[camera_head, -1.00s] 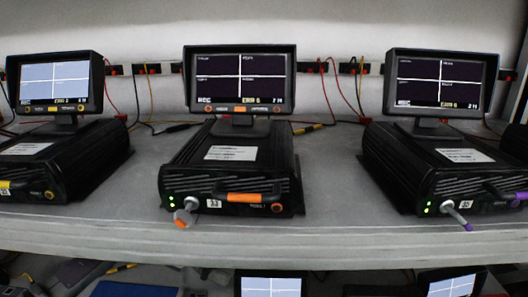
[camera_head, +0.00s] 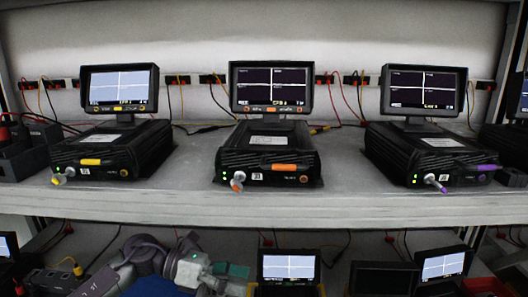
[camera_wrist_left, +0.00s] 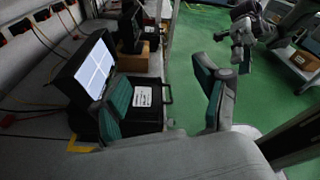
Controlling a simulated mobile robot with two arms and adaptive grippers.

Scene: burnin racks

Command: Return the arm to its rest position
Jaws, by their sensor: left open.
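My left gripper (camera_head: 225,278) and its grey arm show low in the head view, below the upper shelf edge and in front of the lower shelf. In the left wrist view its two teal-padded fingers (camera_wrist_left: 158,95) are spread apart with nothing between them. Beyond them is a black recorder unit (camera_wrist_left: 146,100) with a lit monitor (camera_wrist_left: 95,70); I cannot tell whether a finger touches it.
The upper shelf (camera_head: 330,205) holds several black units with monitors, among them one with an orange handle (camera_head: 272,167). Keys stick out of their fronts. The lower shelf holds a lit monitor (camera_head: 289,266) and more units close to my left gripper. Green floor (camera_wrist_left: 190,60) is open beyond.

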